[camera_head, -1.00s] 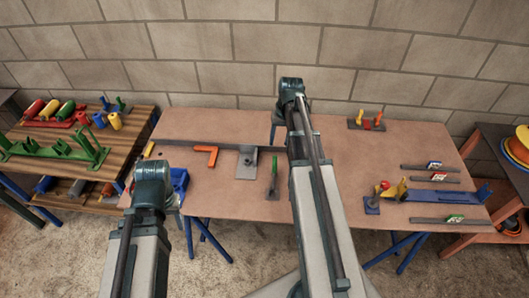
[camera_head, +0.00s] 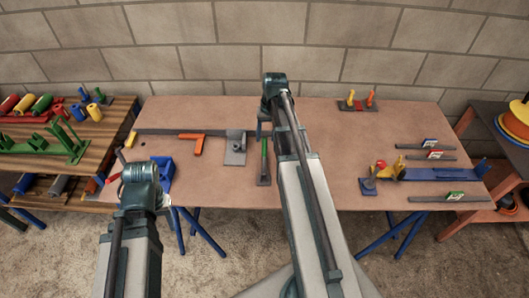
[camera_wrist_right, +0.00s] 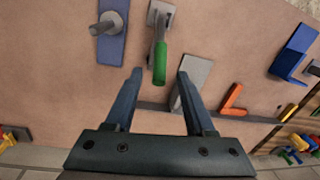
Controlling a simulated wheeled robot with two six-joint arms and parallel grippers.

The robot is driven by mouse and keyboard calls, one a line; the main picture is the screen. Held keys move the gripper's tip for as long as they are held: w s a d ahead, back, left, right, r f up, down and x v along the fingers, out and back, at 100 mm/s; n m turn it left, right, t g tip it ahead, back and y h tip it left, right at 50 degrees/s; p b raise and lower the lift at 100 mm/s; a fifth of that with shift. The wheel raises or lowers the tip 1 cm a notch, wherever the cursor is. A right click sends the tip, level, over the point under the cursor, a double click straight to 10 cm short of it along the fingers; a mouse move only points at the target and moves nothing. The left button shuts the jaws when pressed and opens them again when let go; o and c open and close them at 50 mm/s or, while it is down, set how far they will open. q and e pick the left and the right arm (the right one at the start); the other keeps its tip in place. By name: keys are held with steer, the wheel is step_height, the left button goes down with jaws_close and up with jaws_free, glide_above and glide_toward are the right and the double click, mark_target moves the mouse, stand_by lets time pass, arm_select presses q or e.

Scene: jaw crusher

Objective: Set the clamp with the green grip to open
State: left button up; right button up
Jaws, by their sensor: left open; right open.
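The clamp with the green grip (camera_head: 265,156) is on the table left of my right forearm; its grey base plate (camera_head: 264,181) is toward the table's front. In the right wrist view the green grip (camera_wrist_right: 160,62) points from the base plate (camera_wrist_right: 160,14) toward the gap between my fingertips. My right gripper (camera_wrist_right: 159,74) is open and empty, with the grip's end near the mouth of the jaws; height between them is unclear. It hangs behind the clamp in the head view (camera_head: 266,128). My left gripper (camera_head: 140,185) is at the table's front left, its fingers largely hidden.
An orange bracket (camera_head: 191,138), a grey plate (camera_head: 235,150) and a long dark bar lie left of the clamp. A blue block (camera_head: 165,168) is near my left wrist. A blue fixture (camera_head: 440,174) and labelled bars are at right. The table's middle right is clear.

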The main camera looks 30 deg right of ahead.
mark_target(265, 143)
steer(key=f+b, duration=0.1)
steer(key=f, duration=0.1)
steer(key=f+b, duration=0.3)
steer(key=shift+w+a+f+b, duration=0.1)
steer(key=shift+a+f+b, duration=0.2)
steer(key=shift+f+b, duration=0.1)
steer(key=shift+r, duration=0.1)
jaws_close()
stand_by(1.0)
